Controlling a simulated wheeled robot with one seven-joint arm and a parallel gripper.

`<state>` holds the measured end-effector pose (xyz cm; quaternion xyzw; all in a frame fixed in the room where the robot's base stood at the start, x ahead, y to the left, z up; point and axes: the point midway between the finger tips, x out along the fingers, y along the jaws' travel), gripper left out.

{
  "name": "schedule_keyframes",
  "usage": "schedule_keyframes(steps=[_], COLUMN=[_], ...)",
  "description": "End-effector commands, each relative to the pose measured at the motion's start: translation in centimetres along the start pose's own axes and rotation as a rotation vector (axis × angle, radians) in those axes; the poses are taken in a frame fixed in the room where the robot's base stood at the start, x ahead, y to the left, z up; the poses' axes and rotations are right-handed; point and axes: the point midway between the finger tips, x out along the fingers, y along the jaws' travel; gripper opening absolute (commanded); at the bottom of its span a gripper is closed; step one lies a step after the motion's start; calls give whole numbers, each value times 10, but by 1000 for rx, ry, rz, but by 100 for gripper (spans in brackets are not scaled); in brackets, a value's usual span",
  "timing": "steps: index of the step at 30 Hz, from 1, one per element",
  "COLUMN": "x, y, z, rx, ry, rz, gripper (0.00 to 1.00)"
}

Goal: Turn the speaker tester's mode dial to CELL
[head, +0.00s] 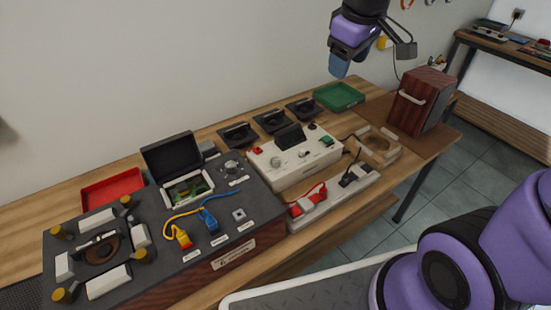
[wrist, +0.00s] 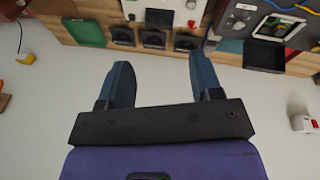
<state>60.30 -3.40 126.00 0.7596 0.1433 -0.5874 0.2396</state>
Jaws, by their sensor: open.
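The cream box that looks like the speaker tester (head: 297,165) stands mid-bench, with a raised dark screen, a red part, a green part and small knobs on top. A round knob (head: 276,161) sits on its left half; its lettering is too small to read. The box also shows partly at the top of the wrist view (wrist: 165,12), cut off by the frame edge. My gripper (head: 339,65) is high above the bench's back edge, right of the box and apart from it. Its blue fingers (wrist: 162,72) are spread with nothing between them.
A dark console (head: 232,205) with cables, a lidded case and its own knob stands left of the box. Black stands (head: 271,121) line the back. A green tray (head: 339,97), a wooden speaker cabinet (head: 421,101) and a power strip (head: 330,195) are nearby. Air above the box is clear.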

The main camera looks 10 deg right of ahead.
Motion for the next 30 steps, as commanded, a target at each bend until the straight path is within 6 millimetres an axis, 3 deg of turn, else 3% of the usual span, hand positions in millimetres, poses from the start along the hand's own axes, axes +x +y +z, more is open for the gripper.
schedule_keyframes(steps=[6, 15, 24, 30], x=[57, 146, 244, 291], y=[0, -14, -44, -62], z=[-43, -90, -120, -127], rx=[-186, -436, -674, -781], ry=[-52, -95, -111, -108], rz=[-38, -110, -204, -252], gripper=[59, 59, 59, 59])
